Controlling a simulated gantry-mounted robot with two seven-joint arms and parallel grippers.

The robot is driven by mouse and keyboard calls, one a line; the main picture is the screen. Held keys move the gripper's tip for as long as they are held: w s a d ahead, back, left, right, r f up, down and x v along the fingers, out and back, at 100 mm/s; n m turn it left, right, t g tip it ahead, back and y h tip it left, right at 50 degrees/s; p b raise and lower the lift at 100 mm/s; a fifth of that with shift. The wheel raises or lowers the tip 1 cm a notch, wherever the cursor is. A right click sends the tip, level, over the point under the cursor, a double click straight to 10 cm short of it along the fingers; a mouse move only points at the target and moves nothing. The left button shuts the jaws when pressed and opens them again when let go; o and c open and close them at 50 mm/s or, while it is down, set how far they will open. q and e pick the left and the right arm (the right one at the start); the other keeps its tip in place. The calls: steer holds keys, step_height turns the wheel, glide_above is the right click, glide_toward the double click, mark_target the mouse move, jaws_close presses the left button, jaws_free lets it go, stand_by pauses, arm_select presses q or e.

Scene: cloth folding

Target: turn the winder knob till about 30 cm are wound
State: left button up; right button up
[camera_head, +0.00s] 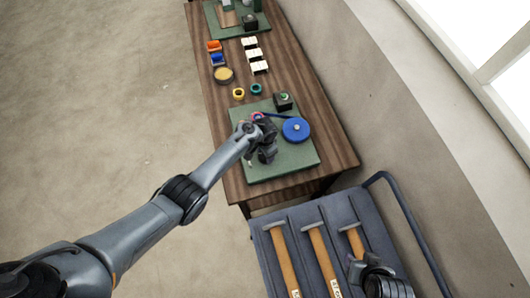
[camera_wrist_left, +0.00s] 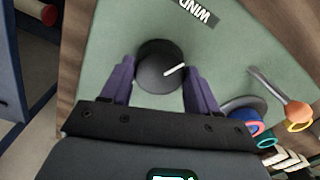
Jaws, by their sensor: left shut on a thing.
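The winder knob (camera_wrist_left: 160,68) is round and black with a white pointer line. It sits on the green board (camera_wrist_left: 235,45) near a "WIND" label (camera_wrist_left: 197,10) in the left wrist view. The purple fingers of my left gripper (camera_wrist_left: 160,78) are on either side of it, shut on it. In the head view, my left gripper (camera_head: 265,152) is over the green board (camera_head: 295,165) and hides the knob. A blue round reel (camera_head: 296,130) lies to its right, with a pink ring-like part (camera_head: 257,117) behind the gripper. My right gripper (camera_head: 378,284) is at the bottom right; its jaws are unclear.
The wooden table (camera_head: 335,150) also holds a small black box (camera_head: 283,101), yellow (camera_head: 238,94) and teal (camera_head: 256,89) rings, a round tin (camera_head: 223,75) and several white blocks (camera_head: 259,67). A grey cart (camera_head: 290,225) with hammers stands in front, below my right gripper.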

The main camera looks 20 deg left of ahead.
stand_by(0.4)
arm_select(q)
steer(key=o, duration=1.1)
steer(key=shift+c, duration=0.2)
step_height(320, 180, up, 11)
steer(key=p, duration=0.3)
steer(key=shift+f, duration=0.1)
